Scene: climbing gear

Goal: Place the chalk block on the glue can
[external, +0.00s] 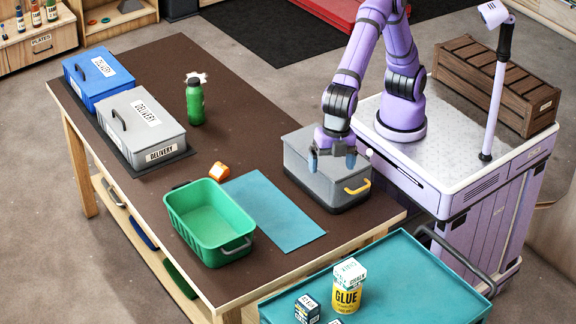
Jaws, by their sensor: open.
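The yellow and white glue can (346,299) stands upright on the teal tray table at the bottom right. A white and teal block (349,271), which looks like the chalk block, rests on top of the can; its lettering is too small to read surely.
A small dark and white box (307,309) stands left of the can. The brown table holds a green bin (209,262), an orange item (219,171), a green bottle (195,104), a teal mat (277,213), a grey box (300,170) and two delivery boxes. The tray's right side is clear.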

